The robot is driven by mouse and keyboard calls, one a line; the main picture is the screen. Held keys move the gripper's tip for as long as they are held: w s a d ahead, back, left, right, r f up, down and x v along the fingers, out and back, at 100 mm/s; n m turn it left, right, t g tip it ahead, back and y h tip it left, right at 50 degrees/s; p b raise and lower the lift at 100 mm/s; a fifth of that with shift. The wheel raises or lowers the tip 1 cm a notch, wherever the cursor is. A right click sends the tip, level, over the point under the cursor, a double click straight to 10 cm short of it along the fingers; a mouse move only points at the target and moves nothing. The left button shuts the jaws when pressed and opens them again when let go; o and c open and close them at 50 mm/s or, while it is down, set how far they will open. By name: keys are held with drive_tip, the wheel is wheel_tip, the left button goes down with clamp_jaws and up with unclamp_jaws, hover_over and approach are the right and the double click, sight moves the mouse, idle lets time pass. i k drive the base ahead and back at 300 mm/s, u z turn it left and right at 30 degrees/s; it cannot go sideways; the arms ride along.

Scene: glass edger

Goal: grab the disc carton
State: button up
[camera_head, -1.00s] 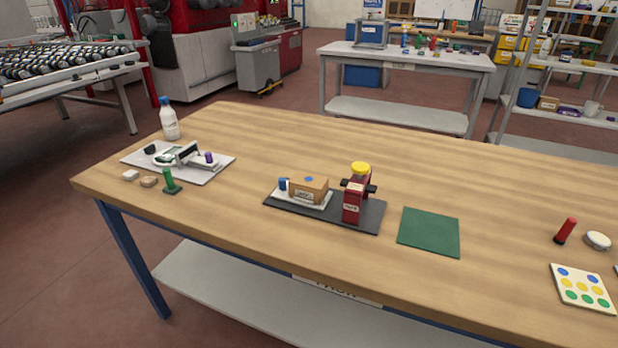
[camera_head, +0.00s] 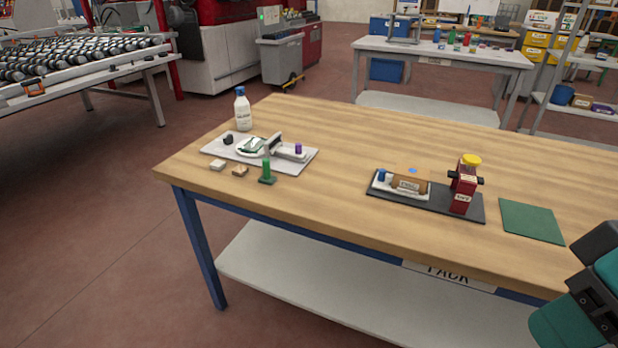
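A small brown cardboard carton (camera_head: 397,184), which looks like the disc carton, sits on a white tray (camera_head: 386,190) on the wooden table. It has a pale label on its front and a blue dot on top. A blue-capped item (camera_head: 381,175) stands at its left on the same tray. The white tray rests on a dark grey mat (camera_head: 428,203). A teal and black part of my arm shows at the lower right, apart from the carton. My gripper's fingers are not in view.
A red device with a yellow top (camera_head: 463,186) stands just right of the carton. A green mat (camera_head: 531,221) lies further right. A grey tray (camera_head: 212,150) with small items, a white bottle (camera_head: 243,112) and a green stand (camera_head: 266,172) are at left. The table's back middle is clear.

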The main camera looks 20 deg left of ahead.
sight(420, 187)
drive_tip(key=u, duration=0.35)
drive_tip(key=k, duration=0.55)
drive_tip(key=u, duration=0.75)
drive_tip(key=i, duration=1.2)
drive_tip(key=z, duration=0.6)
drive_tip(key=i, duration=0.65)
drive_tip(key=z, duration=0.7)
